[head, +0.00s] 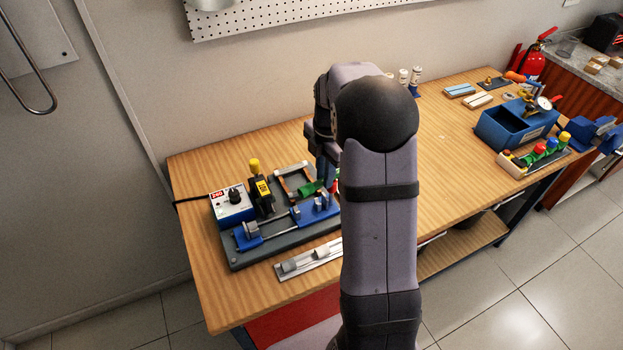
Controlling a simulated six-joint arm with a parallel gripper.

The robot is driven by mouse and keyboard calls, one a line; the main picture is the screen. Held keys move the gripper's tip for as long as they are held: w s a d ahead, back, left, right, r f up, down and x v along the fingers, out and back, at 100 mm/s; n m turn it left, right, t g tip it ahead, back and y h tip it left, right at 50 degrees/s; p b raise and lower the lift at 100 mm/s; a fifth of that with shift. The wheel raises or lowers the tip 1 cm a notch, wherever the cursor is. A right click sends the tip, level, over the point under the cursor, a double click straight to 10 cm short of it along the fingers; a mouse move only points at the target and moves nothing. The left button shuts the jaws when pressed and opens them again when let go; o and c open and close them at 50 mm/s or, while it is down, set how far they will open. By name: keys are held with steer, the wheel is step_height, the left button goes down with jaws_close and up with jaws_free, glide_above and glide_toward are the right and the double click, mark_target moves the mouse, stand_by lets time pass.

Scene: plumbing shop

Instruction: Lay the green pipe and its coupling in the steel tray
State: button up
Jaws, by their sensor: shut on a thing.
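My gripper (326,172) is pointed down over the back right of the dark fixture board, mostly hidden behind my own arm. It is shut on the green pipe (311,187), of which a short green length shows to the left of the jaws. A small red bit shows beside it at the arm's edge. I cannot make out the coupling as a separate part. A long, narrow metal tray (292,268) lies along the bench's front edge with light grey pieces on it; its right part is behind my arm.
The fixture board (245,259) carries a blue clamp (249,236), a black-and-yellow tool (262,195) and a white-and-blue control box (231,205). A blue bin (504,132) and a rack of coloured-top items (525,163) stand at right.

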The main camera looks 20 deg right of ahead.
steer(key=d, duration=0.8)
steer(key=shift+s+d+f+m+t+b, duration=0.2)
steer(key=shift+s+d+m+t+b, duration=0.05)
steer(key=shift+d+m+t+b, duration=0.15)
steer(key=shift+w+d+f+m, duration=0.1)
steer(key=shift+w+m, duration=0.05)
steer(key=shift+m, duration=0.35)
jaws_close()
steer(key=w+d+f+m+g+h, duration=0.1)
steer(key=w+f+m, duration=0.4)
steer(key=m, duration=1.3)
steer(key=shift+w+d+m+g+h+b, duration=0.3)
steer(key=shift+w+d+h+b, duration=0.25)
steer(key=shift+h, duration=0.65)
steer(key=shift+s+d+f, duration=0.1)
steer(key=shift+f, duration=0.1)
steer(key=shift+f+b, duration=2.6)
steer(key=shift+f, duration=1.25)
